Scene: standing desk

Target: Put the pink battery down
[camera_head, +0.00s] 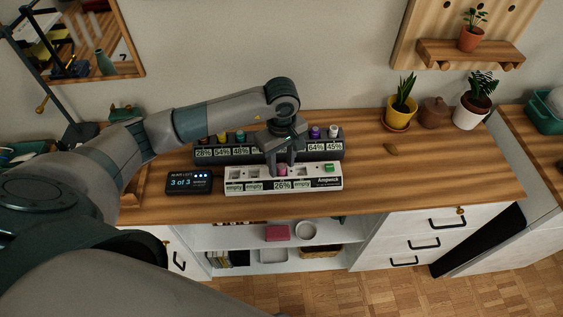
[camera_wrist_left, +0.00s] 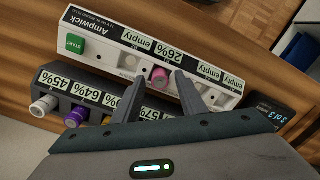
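The pink battery (camera_head: 282,170) stands in a slot of the white charger (camera_head: 236,187), above the label reading 26%. It also shows in the left wrist view (camera_wrist_left: 160,76). The charger's other labels read empty, and a green START button (camera_head: 329,168) sits at its right end. My left gripper (camera_head: 281,170) points down at the charger. In the left wrist view, its fingers (camera_wrist_left: 160,78) are spread on either side of the pink battery, with a visible gap to it. My right gripper is not in view.
A dark charger (camera_head: 240,153) with several coloured batteries stands right behind the white one. A small display (camera_head: 188,182) reading "3 of 3" is at its left. Plants in pots (camera_head: 398,117) stand at the back right.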

